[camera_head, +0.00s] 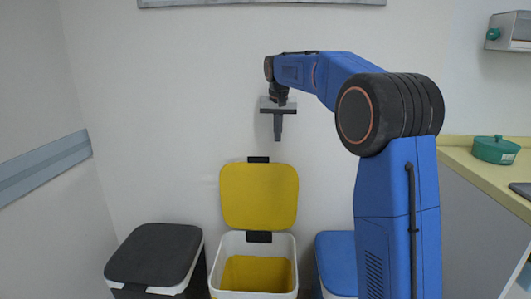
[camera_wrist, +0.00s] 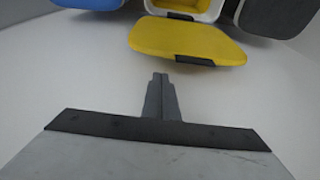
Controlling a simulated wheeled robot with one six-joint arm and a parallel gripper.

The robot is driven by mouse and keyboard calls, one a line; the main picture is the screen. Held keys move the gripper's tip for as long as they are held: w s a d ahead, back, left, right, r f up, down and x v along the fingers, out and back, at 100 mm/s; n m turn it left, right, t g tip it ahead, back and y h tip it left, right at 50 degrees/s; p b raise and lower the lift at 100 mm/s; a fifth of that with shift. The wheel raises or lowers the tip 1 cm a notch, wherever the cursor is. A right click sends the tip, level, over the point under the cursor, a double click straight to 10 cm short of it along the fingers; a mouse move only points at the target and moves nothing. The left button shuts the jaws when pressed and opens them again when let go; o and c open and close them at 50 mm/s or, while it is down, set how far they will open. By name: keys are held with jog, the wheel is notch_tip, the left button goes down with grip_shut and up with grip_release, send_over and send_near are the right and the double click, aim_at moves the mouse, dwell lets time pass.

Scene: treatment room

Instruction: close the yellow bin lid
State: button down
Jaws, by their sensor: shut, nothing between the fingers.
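The yellow bin lid (camera_head: 259,196) stands open and upright against the wall, behind the white-rimmed yellow bin (camera_head: 228,244), whose yellow inside shows. A dark tab sits at the lid's top edge and another dark piece at its lower edge. My gripper (camera_head: 278,138) hangs above the lid, pointing down, shut and empty, apart from the lid. In the wrist view my gripper (camera_wrist: 160,77) points toward the lid (camera_wrist: 185,40), with the open bin (camera_wrist: 210,12) beyond it.
A bin with a dark grey lid (camera_head: 156,255) stands left of the yellow bin, and one with a blue lid (camera_head: 338,262) stands to its right; both are shut. A counter (camera_head: 480,172) with a green pot (camera_head: 496,150) is at the right. The wall around my gripper is clear.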

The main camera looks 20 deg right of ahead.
jog(key=x, duration=1)
jog(key=shift+s+r, duration=0.1)
